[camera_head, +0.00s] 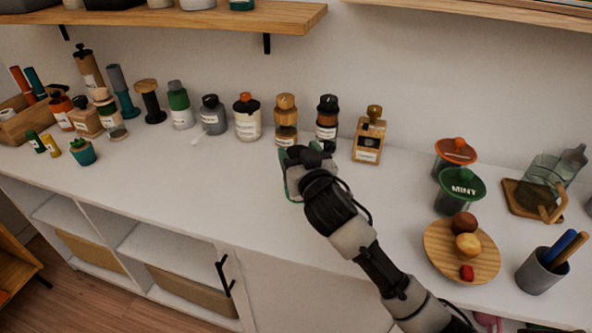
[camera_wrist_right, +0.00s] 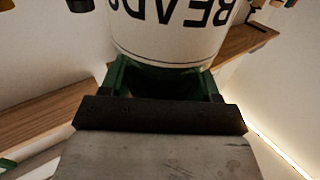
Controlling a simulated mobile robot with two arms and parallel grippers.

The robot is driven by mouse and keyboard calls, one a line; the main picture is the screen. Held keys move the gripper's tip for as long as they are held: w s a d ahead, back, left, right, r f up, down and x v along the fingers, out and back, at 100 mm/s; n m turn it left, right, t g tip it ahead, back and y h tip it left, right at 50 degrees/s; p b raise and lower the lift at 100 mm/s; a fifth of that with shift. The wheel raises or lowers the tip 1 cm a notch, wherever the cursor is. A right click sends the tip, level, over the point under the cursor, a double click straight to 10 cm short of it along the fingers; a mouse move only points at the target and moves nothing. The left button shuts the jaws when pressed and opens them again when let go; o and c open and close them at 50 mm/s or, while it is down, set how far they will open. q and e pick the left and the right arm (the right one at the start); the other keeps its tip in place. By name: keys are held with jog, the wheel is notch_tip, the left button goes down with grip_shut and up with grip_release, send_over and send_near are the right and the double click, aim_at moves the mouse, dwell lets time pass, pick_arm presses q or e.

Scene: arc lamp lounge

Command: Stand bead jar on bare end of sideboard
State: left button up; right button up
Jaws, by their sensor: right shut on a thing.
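The bead jar (camera_wrist_right: 180,30) is white with dark "BEADS" lettering, upside down in the right wrist view. My right gripper (camera_wrist_right: 165,80) has its green fingers shut on it. In the head view this gripper (camera_head: 297,172) is over the middle of the sideboard (camera_head: 225,190), in front of the row of bottles. The jar cannot be made out clearly there, and I cannot tell whether it touches the top. My left gripper is not in view.
Several bottles and jars (camera_head: 247,118) line the wall. On the right are green (camera_head: 462,185) and orange-lidded (camera_head: 455,150) jars, a round wooden plate (camera_head: 440,255) and a grey cup (camera_head: 540,272). A shelf (camera_head: 200,18) hangs above. The front middle of the white top is clear.

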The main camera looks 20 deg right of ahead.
jog(key=shift+w+a+f, duration=0.15)
jog(key=shift+w, duration=0.05)
jog(key=shift+f, duration=1.95)
jog(key=shift+f+b, duration=0.15)
jog(key=shift+b, duration=0.25)
jog(key=o, duration=1.4)
